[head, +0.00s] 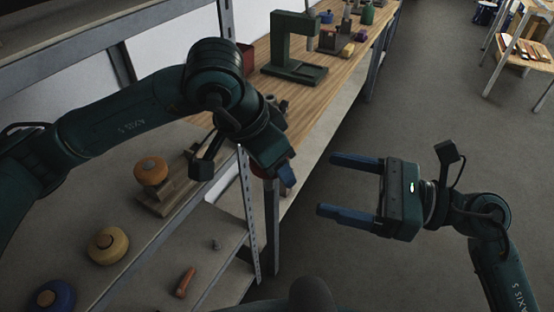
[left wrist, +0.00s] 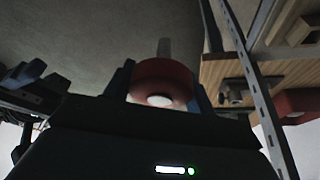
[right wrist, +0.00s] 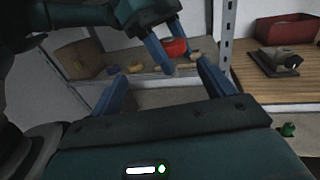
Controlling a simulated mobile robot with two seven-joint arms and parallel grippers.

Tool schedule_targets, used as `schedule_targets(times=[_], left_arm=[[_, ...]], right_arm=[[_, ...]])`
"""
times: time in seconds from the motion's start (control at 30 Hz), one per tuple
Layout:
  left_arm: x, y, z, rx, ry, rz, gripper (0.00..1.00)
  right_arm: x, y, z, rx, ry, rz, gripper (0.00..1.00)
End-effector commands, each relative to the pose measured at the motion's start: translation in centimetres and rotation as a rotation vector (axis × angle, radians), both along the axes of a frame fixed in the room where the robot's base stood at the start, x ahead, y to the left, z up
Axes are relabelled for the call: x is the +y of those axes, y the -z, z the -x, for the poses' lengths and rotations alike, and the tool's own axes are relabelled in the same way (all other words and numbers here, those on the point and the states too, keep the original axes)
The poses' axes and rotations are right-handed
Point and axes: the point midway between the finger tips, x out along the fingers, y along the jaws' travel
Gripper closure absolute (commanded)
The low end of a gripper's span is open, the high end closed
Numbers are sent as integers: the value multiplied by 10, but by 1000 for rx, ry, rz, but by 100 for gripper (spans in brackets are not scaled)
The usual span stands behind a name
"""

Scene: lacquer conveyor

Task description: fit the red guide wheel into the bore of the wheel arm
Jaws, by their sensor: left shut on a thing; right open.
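The red guide wheel (left wrist: 162,82) sits between the blue fingers of my left gripper (head: 285,178), with a grey shaft (left wrist: 164,48) sticking out beyond it. The wheel also shows between those fingers in the right wrist view (right wrist: 177,46). In the head view my left gripper mostly hides it, in front of the bench edge. A dark block with a grey round part (right wrist: 275,61), possibly the wheel arm, stands on the wooden bench; its bore is not clear. My right gripper (head: 338,187) is open and empty, over the floor right of the bench.
A shelf holds an orange-topped wheel on a wooden stand (head: 151,171), a yellow wheel (head: 108,245), a blue wheel (head: 52,297) and an orange-red piece (head: 186,281). A metal post (head: 248,215) stands close to my left gripper. A green press-like frame (head: 294,70) is on the bench.

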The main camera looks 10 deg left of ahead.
Motion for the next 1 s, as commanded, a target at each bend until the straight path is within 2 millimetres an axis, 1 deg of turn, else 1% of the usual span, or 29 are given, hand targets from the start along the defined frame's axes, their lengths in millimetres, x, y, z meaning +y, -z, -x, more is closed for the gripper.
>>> schedule_targets(times=[0.1, 0.3, 0.47, 0.57, 0.67, 0.8, 1.0], left_arm=[[-11, 13, -11, 2, 103, 1, 71], [-24, 28, -23, 1, 234, 1, 71], [-28, 32, -26, 0, 273, 1, 71], [-28, 32, -26, -2, 274, 1, 71], [-28, 32, -26, -1, 274, 1, 71], [-28, 32, -26, -2, 272, 1, 71], [-28, 32, -26, -1, 272, 0, 71]], right_arm=[[0, 0, 0, 0, 0, 0, 19], [0, 0, 0, 0, 0, 0, 19], [0, 0, 0, 1, 2, 0, 19], [1, 4, 1, 7, 31, 2, 19], [1, 14, 4, 22, 110, 5, 19], [-3, 25, 11, 31, 265, 6, 19], [-13, 28, 18, 19, 424, -2, 19]])
